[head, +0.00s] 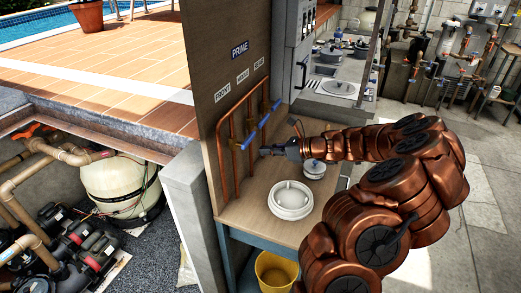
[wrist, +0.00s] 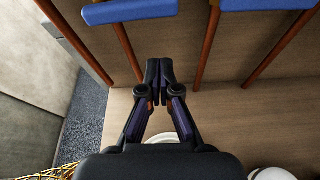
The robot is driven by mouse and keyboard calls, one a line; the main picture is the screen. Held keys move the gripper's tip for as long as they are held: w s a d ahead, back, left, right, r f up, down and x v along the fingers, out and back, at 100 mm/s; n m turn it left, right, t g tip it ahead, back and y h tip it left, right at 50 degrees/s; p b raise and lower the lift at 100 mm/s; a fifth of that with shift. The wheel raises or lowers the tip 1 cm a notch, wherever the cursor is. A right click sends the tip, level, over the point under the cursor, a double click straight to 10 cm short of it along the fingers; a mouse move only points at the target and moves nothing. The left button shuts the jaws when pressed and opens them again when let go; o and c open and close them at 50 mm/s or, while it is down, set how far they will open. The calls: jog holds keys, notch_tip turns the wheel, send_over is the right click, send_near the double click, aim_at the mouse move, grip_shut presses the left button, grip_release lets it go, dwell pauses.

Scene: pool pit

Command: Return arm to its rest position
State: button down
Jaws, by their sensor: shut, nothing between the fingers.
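My copper-coloured arm reaches in from the right in the head view, over a wooden bench. My gripper (head: 266,151) is at its end, close to the upright board with the copper pipes (head: 233,150). In the wrist view my gripper (wrist: 159,72) has its two fingertips together with nothing between them. The fingertips point toward the board, between two of the pipes. Blue handles (wrist: 128,10) sit on the pipes above the fingertips. I cannot tell how far the fingertips are from the board.
A white round lid-like part (head: 291,199) and a smaller silver-white part (head: 314,169) lie on the bench (head: 247,214) below my arm. A yellow bucket (head: 275,272) stands underneath. A pit with pumps and a tank (head: 119,187) lies left. Paved floor (head: 480,240) is open at right.

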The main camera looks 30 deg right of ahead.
jog(key=b+v, duration=0.1)
jog(key=v, duration=0.5)
jog(key=shift+s, duration=0.35)
jog(key=s+a+r+n+g+y, duration=0.25)
jog(key=a+n+g, duration=0.4)
jog(key=a, duration=0.85)
jog(key=s+a+n+g+h, duration=0.3)
jog(key=s+a+n, duration=0.5)
jog(key=a+n, duration=0.3)
jog(key=s+a+n+g+h, duration=0.35)
jog(key=s+n, duration=0.25)
jog(key=s, duration=0.5)
jog(key=s+d+f+n+h, duration=0.1)
jog(key=s+d+n+h, duration=0.1)
jog(key=s, duration=0.3)
jog(key=s+d+f+n+h, duration=0.1)
jog(key=s+d+n+h, duration=0.1)
jog(key=s+n, duration=0.2)
jog(key=shift+s+f, duration=0.3)
jog(key=shift+s, duration=0.6)
jog(key=shift+d, duration=0.1)
